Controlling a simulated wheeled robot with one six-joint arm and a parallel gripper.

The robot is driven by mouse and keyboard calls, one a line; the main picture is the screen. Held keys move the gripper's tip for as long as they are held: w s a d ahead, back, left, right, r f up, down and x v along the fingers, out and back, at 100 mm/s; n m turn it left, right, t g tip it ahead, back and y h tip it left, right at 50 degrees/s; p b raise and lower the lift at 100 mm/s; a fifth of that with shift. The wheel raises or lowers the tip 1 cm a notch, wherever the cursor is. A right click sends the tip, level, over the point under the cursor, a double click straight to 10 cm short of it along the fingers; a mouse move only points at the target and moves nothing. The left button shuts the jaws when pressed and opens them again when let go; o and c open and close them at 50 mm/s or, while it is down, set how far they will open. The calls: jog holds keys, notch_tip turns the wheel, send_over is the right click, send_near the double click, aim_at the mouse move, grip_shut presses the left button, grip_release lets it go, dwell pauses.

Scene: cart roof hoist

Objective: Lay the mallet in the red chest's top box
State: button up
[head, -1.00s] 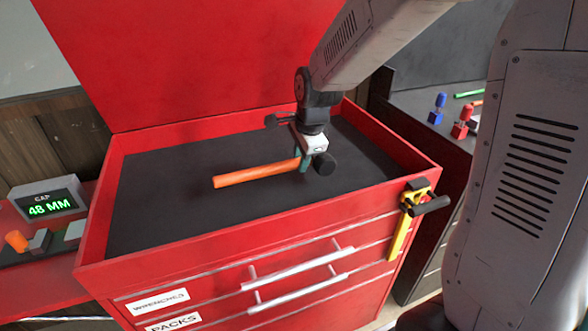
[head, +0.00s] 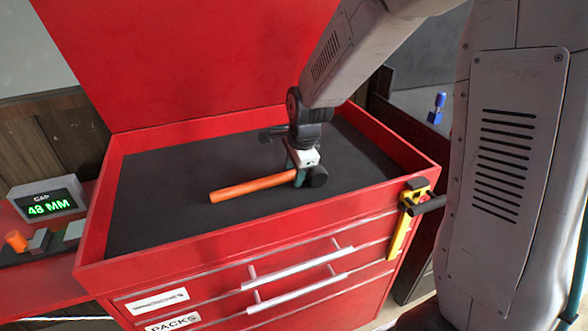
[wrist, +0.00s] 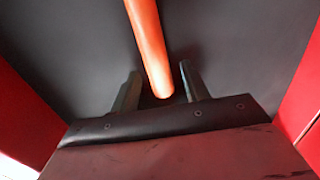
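The mallet (head: 252,187), with an orange handle and a dark head (head: 318,177), is inside the red chest's top box (head: 230,239). It appears to lie on the dark liner, its handle pointing left. My gripper (head: 300,176) is low in the box, its fingers on either side of the handle close to the head. In the wrist view the orange handle (wrist: 147,45) runs between the two fingertips (wrist: 160,82); dark gaps show beside it, so the fingers look open around it. The mallet's head is hidden in the wrist view.
The raised red lid (head: 190,60) stands behind the box. A yellow-handled tool (head: 402,225) hangs on the chest's right front corner. A gap display (head: 48,205) reading 48 MM stands at left. Bare dark liner (head: 160,170) surrounds the mallet.

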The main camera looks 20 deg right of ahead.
jog(key=a+v, duration=0.1)
jog(key=v, duration=1.1)
jog(key=s+d+r+n+g, duration=0.1)
jog(key=s+r+n, duration=0.1)
jog(key=s+n, duration=0.7)
jog(key=s+d+r+n, duration=0.1)
jog(key=s+n, duration=0.8)
jog(key=s, duration=0.9)
jog(key=shift+d+r+g+h, duration=0.3)
jog(key=shift+d+r+g, duration=0.1)
jog(key=shift+d, duration=0.3)
